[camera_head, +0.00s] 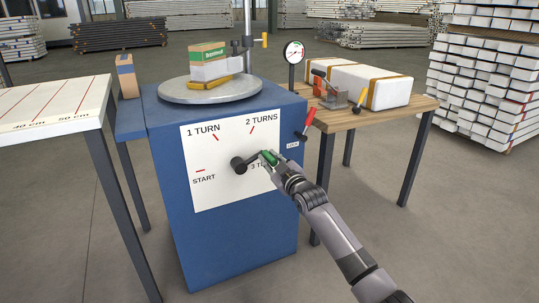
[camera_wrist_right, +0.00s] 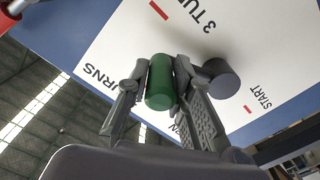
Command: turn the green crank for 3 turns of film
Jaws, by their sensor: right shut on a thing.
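The green crank handle (camera_head: 268,156) sits on a dark crank arm whose hub (camera_head: 240,166) is on the white dial panel (camera_head: 213,190). The arm points right and slightly up from the hub, between the 2 TURNS and 3 TURNS marks. My right gripper (camera_head: 272,158) is shut on the handle and partly covers the 3 TURNS label. In the right wrist view, the two fingers (camera_wrist_right: 162,75) stand on either side of the green handle (camera_wrist_right: 160,90), with the dark hub (camera_wrist_right: 220,80) to the right. My left gripper is not in view.
The blue cabinet (camera_head: 170,200) carries a round turntable (camera_head: 175,95) with a green-and-brown box (camera_head: 207,53) over white and yellow pieces. A red lever (camera_head: 309,122) juts from its right side. A wooden table (camera_head: 415,105) holds a wrapped bundle (camera_head: 385,87). A white table (camera_head: 60,105) stands left.

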